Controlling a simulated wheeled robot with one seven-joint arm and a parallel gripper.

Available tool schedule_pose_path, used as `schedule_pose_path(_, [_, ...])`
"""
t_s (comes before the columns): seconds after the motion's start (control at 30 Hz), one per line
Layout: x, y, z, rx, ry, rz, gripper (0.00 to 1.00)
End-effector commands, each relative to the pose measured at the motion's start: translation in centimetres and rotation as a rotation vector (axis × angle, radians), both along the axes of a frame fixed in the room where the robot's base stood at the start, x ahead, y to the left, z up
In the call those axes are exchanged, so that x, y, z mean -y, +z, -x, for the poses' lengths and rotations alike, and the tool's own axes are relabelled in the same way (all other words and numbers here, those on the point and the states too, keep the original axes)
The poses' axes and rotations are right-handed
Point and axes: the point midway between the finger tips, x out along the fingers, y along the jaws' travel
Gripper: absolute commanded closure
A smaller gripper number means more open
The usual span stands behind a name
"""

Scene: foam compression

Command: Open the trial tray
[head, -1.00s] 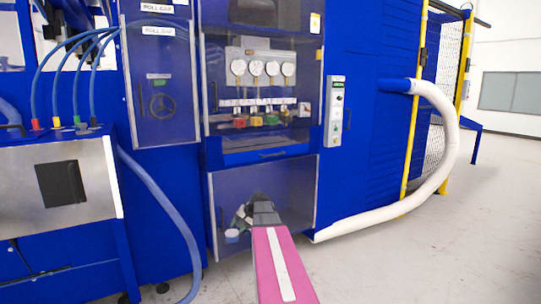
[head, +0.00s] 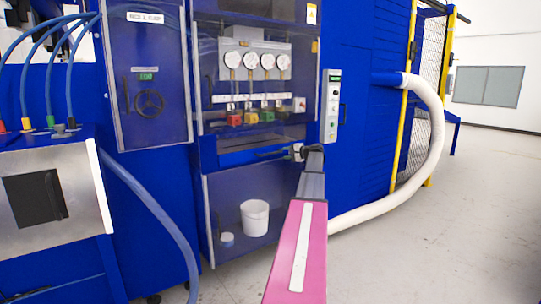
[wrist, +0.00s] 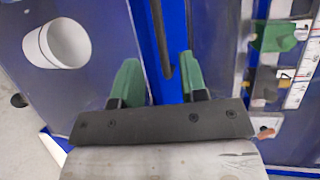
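The trial tray appears to be the blue drawer front (head: 238,157) between the upper gauge window and the lower clear door, with a dark bar handle (head: 271,154). No tray label is readable. My gripper (head: 298,152) is at the right end of this drawer front, partly hidden behind my wrist in the head view. In the wrist view, my gripper (wrist: 159,78) has its two green fingers apart and empty. The dark handle (wrist: 161,40) runs lengthwise ahead of the gap between them, in front of the blue drawer strip. I see no contact with the handle.
A white bucket (head: 255,217) stands behind the lower clear door (head: 225,195). Coloured valves (head: 250,118) sit above the drawer. A control box (head: 332,105) is close right of my gripper. A white hose (head: 435,130) curves at the right. Open floor (head: 440,230) lies right.

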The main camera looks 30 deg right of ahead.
Motion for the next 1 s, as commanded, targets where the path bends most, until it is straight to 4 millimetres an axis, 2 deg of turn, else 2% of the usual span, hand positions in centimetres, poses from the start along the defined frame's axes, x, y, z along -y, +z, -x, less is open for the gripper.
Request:
schedule_pose_path(0.3, [-2.5,-1.1,-5.0,-0.003,0.003,0.001,0.61])
schedule_pose_path(0.5, [-3.8,-1.6,-7.4,-0.002,0.002,0.002,0.61])
schedule_pose_path(0.7, [-4.4,-1.9,-8.4,-0.002,0.0,0.002,0.61])
schedule_pose_path(1.0, [-4.5,-1.9,-8.5,-0.002,0.0,0.002,0.61])
